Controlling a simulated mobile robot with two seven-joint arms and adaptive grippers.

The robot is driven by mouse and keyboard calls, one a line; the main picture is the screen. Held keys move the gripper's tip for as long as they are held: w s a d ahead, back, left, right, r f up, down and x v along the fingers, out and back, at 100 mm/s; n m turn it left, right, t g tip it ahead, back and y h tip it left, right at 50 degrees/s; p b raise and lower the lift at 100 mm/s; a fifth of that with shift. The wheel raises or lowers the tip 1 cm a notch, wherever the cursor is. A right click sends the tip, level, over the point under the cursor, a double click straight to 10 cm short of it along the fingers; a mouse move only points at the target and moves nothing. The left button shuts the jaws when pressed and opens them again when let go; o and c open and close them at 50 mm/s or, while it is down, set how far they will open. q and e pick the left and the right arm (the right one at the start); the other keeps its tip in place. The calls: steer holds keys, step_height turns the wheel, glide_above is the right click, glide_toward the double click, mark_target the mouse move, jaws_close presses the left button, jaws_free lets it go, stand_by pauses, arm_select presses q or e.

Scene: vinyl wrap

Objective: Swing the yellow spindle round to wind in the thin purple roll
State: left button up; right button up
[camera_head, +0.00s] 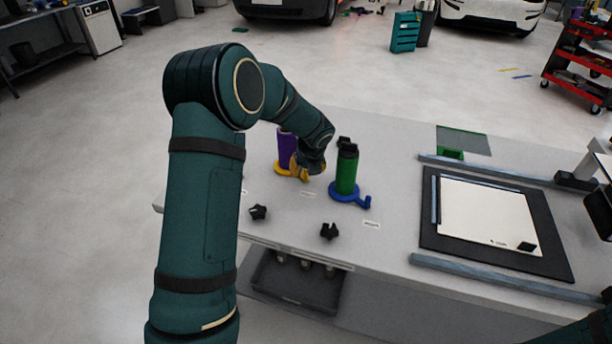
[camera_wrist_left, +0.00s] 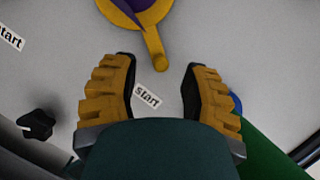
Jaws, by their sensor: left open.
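The purple roll (camera_head: 287,144) stands upright on the yellow spindle (camera_head: 281,169) near the table's far left edge. In the left wrist view, the spindle's yellow disc (camera_wrist_left: 117,15) and the foot of the purple roll show at the top. Its crank arm (camera_wrist_left: 151,40) points down the picture and ends in a round knob. My left gripper (camera_head: 301,170) is low beside the spindle, partly hidden by its own wrist. In the left wrist view its yellow ribbed fingers (camera_wrist_left: 161,72) are open, with the knob just beyond, between their tips.
A green roll (camera_head: 346,172) on a blue spindle (camera_head: 347,194) stands close to the right of my left gripper. Two black knobs (camera_head: 258,212) (camera_head: 329,231) lie in front. A dark mat (camera_head: 458,253) with a white panel (camera_head: 487,215) lies to the right.

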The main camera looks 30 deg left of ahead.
mark_target(306, 171)
arm_select(q)
steer(key=shift+x, duration=1.55)
jaws_close()
